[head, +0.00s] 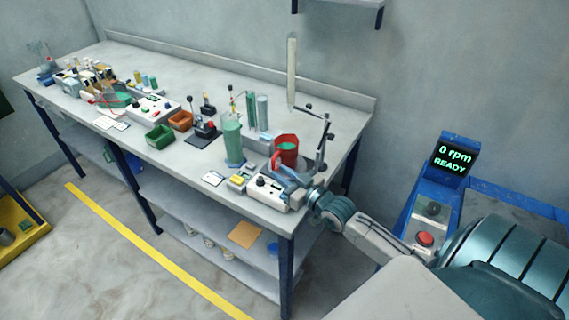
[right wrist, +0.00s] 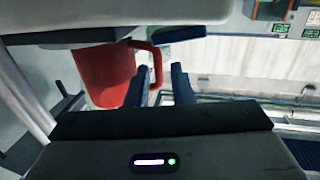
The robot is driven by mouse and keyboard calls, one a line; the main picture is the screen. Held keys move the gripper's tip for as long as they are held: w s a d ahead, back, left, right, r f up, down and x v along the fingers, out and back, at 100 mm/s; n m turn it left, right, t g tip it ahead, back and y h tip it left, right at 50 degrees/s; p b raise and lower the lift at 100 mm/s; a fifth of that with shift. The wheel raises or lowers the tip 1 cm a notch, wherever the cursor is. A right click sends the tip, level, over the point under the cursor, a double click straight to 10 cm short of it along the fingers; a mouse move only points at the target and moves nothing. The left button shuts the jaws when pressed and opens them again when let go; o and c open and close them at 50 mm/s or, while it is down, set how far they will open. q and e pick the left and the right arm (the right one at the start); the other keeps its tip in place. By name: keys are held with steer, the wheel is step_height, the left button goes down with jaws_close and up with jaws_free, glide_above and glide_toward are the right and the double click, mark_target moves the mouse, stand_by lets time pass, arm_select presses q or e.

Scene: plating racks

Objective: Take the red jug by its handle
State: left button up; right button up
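The red jug (head: 287,157) stands upright near the front right end of the workbench, with green contents showing at its top. Its handle is on the side toward my right gripper (head: 284,176), which reaches in from the right. In the right wrist view the jug (right wrist: 104,74) fills the upper left, and its handle (right wrist: 156,62) shows near the tips. The right gripper (right wrist: 159,80) is open there, its two dark fingers apart with the handle's lower part in line with the gap. I cannot tell whether a finger touches the handle. My left gripper is not in view.
A white control box (head: 268,193) sits in front of the jug at the bench edge. A tall green cylinder (head: 233,142) stands to its left, and a dark metal stand (head: 323,145) to its right. A blue machine (head: 430,205) reads "0 rpm READY".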

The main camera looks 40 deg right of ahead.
mark_target(275, 168)
steer(key=shift+w+a+f+b, duration=0.1)
steer(key=shift+w+b, duration=0.4)
steer(key=shift+w, duration=0.4)
steer(key=w+b, duration=0.1)
steer(key=w, duration=0.2)
steer(key=shift+w+a, duration=0.1)
steer(key=shift+a, duration=0.05)
steer(key=shift+w+a, duration=0.1)
steer(key=shift+w, duration=0.45)
steer(key=shift+s, duration=0.1)
jaws_close()
